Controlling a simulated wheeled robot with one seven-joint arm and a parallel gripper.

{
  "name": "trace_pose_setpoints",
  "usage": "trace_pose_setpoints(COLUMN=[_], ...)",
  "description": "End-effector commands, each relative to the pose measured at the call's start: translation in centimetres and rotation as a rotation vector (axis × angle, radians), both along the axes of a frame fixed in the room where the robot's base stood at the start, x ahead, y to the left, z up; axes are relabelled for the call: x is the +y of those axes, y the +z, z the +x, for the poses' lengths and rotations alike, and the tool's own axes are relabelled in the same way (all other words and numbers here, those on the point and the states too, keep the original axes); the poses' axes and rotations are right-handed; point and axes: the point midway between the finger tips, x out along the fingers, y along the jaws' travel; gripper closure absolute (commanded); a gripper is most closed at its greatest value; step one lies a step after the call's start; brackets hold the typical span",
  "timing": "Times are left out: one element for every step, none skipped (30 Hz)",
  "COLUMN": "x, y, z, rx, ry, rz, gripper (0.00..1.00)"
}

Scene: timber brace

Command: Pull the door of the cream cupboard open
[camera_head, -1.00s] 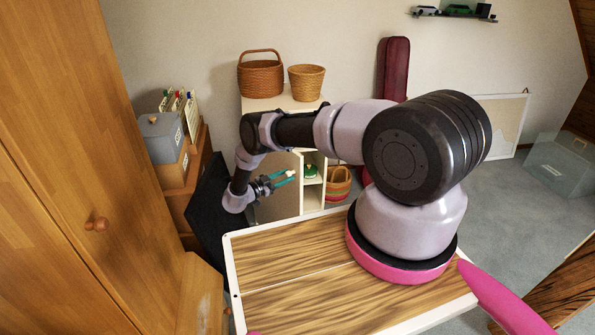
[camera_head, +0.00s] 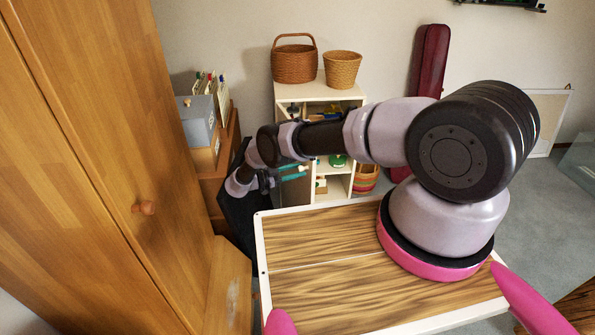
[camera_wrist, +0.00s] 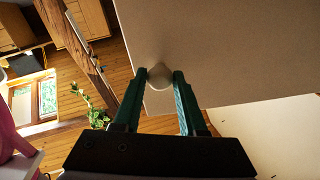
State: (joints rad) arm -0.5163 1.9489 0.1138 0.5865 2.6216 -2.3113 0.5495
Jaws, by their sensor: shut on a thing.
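The cream cupboard (camera_head: 318,91) stands against the back wall, and its shelves are partly in sight behind my arm. Its door (camera_wrist: 225,45) fills the upper right of the wrist view, with a pale round knob (camera_wrist: 160,76) near its edge. My gripper (camera_wrist: 160,82) is shut on this knob, one teal finger on each side. In the head view my gripper (camera_head: 292,173) is at the cupboard's front left. The door (camera_head: 294,194) stands swung out from the cupboard there, seen narrowly and partly hidden by my gripper and the tabletop in front.
Two baskets (camera_head: 294,62) (camera_head: 342,70) stand on the cupboard. A striped basket (camera_head: 366,179) is on the floor at its right. A wooden wardrobe (camera_head: 110,170) fills the left side. Open carpet (camera_head: 545,210) lies at the right.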

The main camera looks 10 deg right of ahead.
Motion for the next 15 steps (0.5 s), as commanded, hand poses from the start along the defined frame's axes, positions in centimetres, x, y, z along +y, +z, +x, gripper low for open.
trace_pose_setpoints(x=[-0.05, -0.05, -0.06, -0.06, -0.06, -0.06, -0.06, -0.06, -0.06, -0.07, -0.06, -0.06, -0.05, -0.06, -0.04], y=[0.04, 0.04, 0.04, 0.04, 0.04, 0.04, 0.03, 0.03, 0.03, 0.03, 0.02, 0.02, 0.02, 0.03, 0.08], z=[0.05, 0.05, 0.05, 0.05, 0.05, 0.05, 0.04, 0.04, 0.04, 0.03, 0.04, 0.04, 0.04, 0.03, 0.05], rx=[0.0, 0.0, 0.0, -0.001, 0.0, 0.0, 0.0, 0.0, 0.0, 0.0, 0.0, 0.0, 0.0, 0.0, 0.0], ry=[0.001, 0.001, 0.001, 0.001, 0.001, 0.0, 0.0, 0.0, 0.0, 0.0, 0.0, 0.0, 0.0, 0.0, 0.0], rz=[-0.001, -0.001, -0.001, -0.001, -0.001, -0.001, -0.001, -0.001, -0.001, -0.001, -0.001, -0.001, -0.001, 0.0, 0.0], gripper=[1.0, 1.0, 0.55, 0.44, 0.32, 0.29, 0.29, 0.29, 0.29, 0.29, 0.29, 0.29, 0.29, 0.29, 0.29])
